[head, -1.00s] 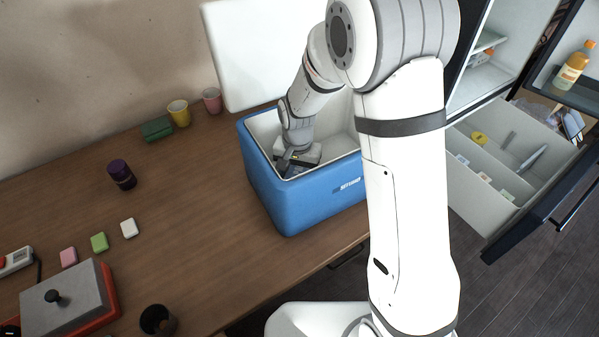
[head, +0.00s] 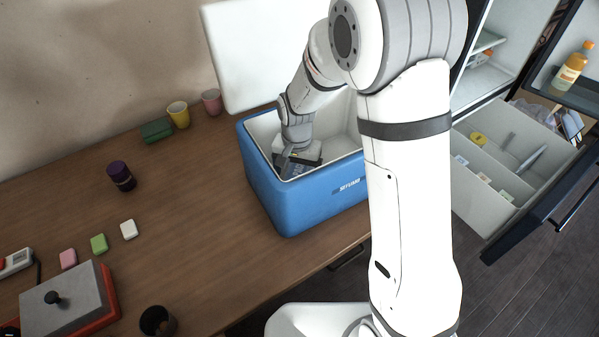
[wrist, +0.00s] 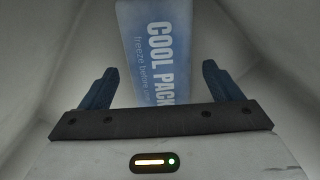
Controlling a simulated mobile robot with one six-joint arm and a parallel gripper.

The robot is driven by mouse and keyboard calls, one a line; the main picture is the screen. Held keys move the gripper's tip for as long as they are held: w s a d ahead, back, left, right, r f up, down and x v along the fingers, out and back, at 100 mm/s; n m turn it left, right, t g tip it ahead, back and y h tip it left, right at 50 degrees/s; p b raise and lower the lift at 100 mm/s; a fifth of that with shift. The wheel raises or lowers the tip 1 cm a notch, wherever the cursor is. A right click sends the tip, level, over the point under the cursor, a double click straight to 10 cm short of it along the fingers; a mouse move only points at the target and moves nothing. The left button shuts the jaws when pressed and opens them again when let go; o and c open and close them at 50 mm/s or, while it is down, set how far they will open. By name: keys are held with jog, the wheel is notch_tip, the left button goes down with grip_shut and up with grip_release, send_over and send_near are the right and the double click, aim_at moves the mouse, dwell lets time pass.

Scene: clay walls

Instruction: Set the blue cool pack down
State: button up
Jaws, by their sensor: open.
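The blue cool pack (wrist: 166,50), with white lettering, is inside the cooler in the wrist view. Its lower part is hidden behind my gripper's dark bar. My gripper (wrist: 160,70) is open, one finger on each side of the pack, with a visible gap on both sides. I cannot tell whether the pack lies flat or leans. In the head view my gripper (head: 294,163) is down inside the blue cooler (head: 310,209), near its left inner wall; the pack is not clearly visible there.
The cooler's white lid (head: 262,55) stands open behind. Yellow (head: 178,114) and pink (head: 212,102) cups, a green box (head: 156,130) and a purple-black jar (head: 121,176) are on the wooden table (head: 190,215). An open drawer (head: 490,205) is at right.

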notch_tip(320, 180, up, 11)
jog(key=shift+p, duration=0.35)
dwell(0.3)
